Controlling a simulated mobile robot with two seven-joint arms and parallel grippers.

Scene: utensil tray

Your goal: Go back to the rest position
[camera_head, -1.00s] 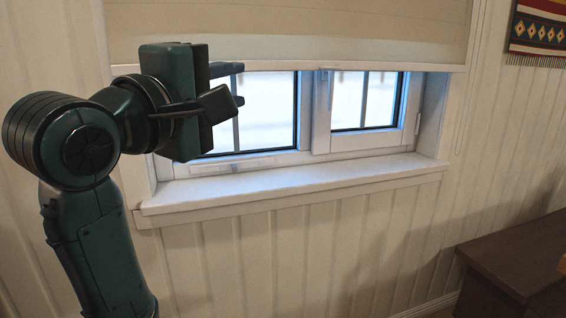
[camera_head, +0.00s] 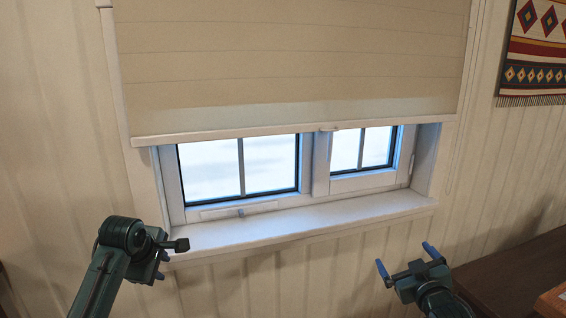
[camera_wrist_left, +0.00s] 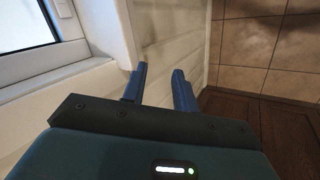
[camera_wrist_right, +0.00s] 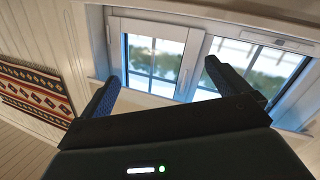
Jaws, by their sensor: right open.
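My left gripper (camera_head: 172,258) is low at the left in the head view, in front of the wall below the left end of the window sill. In the left wrist view its two blue fingers (camera_wrist_left: 160,72) stand a short gap apart with nothing between them. My right gripper (camera_head: 405,258) is low at the right of centre in the head view, with its blue fingertips spread wide and empty. In the right wrist view the spread fingers (camera_wrist_right: 160,75) point toward the window. No utensil or tray shows in any view.
A white window sill (camera_head: 300,228) runs along the wall, under a window with a beige blind (camera_head: 290,60). A dark wooden surface (camera_head: 510,265) is at the lower right, near the right gripper. A patterned hanging (camera_head: 535,50) is on the right wall. Tiled floor (camera_wrist_left: 262,50) shows in the left wrist view.

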